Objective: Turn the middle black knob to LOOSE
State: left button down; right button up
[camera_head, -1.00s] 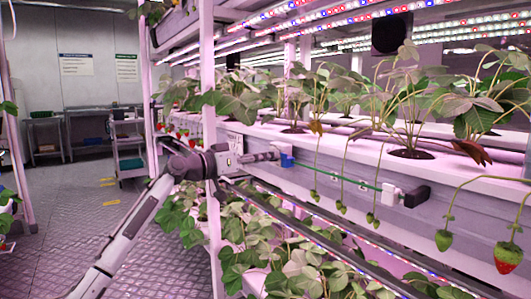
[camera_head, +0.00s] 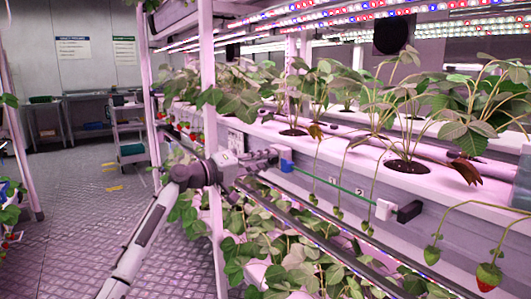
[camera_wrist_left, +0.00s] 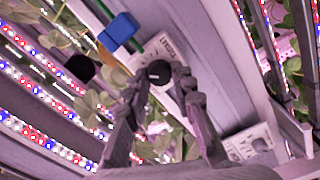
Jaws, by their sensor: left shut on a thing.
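My left gripper (camera_head: 274,154) reaches in from the left to the front face of the white rack gutter, just beside a blue block (camera_head: 286,160). In the left wrist view my left gripper (camera_wrist_left: 160,84) has its two fingers closed around a round black knob (camera_wrist_left: 158,72). The knob sits on a white plate (camera_wrist_left: 168,45) with dark lettering too small to read surely. I cannot tell which way the knob is turned. The blue block also shows there (camera_wrist_left: 118,31), close to the plate. My right gripper is in neither view.
A green line (camera_head: 330,184) runs along the gutter from the blue block to a white block (camera_head: 384,208) with a black end (camera_head: 409,211). A second white plate (camera_wrist_left: 256,143) is lower right in the wrist view. Strawberry plants (camera_head: 405,120) and hanging fruit (camera_head: 488,274) crowd the rack.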

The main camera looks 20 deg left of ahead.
pick_arm(q)
jog(key=shift+n+p, duration=0.55)
jog(key=shift+n, duration=2.75)
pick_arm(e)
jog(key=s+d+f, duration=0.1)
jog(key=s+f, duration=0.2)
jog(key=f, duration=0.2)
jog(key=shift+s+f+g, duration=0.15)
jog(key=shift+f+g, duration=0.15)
pick_arm(q)
jog(key=c, duration=1.3)
grip_release()
jog(key=v, duration=1.2)
jog(key=shift+a, duration=0.1)
